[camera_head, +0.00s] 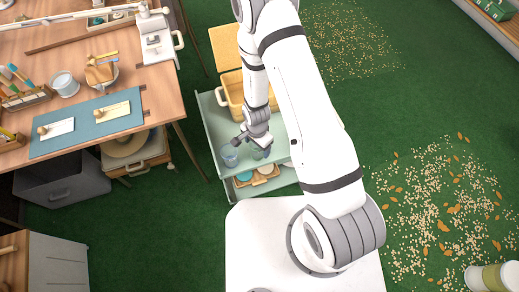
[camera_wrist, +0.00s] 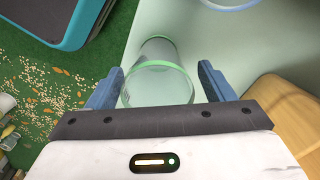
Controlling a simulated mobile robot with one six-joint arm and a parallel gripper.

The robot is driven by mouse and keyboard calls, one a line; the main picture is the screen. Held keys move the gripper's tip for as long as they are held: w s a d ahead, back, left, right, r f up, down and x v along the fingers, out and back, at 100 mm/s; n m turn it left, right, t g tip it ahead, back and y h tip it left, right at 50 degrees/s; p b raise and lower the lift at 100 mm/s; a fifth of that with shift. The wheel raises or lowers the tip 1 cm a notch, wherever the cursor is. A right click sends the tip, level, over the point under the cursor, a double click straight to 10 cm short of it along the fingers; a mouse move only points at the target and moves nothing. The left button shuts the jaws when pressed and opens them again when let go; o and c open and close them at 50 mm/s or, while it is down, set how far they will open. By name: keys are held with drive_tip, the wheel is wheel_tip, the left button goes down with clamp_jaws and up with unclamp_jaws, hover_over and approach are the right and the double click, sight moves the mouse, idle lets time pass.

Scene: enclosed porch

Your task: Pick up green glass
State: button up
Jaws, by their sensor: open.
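The green glass is a clear tumbler with a green rim (camera_wrist: 160,68), seen from above at a slant in the wrist view. It stands on the pale green top of a small cart (camera_head: 211,112). My gripper (camera_wrist: 161,72) is open, with one blue finger on either side of the glass in the picture. No firm contact shows, and the near rim is close to the gripper's palm. In the head view my gripper (camera_head: 257,146) is over the cart top and partly hides the glass (camera_head: 261,154).
A blue-rimmed glass (camera_head: 229,157) stands left of my gripper; its rim shows at the top of the wrist view (camera_wrist: 232,4). A wooden tray (camera_head: 257,180) is lower down. The workbench (camera_head: 150,90) is to the left.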

drive_tip(key=c, duration=1.1)
wheel_tip(320, 180, up, 10)
drive_tip(key=p, duration=1)
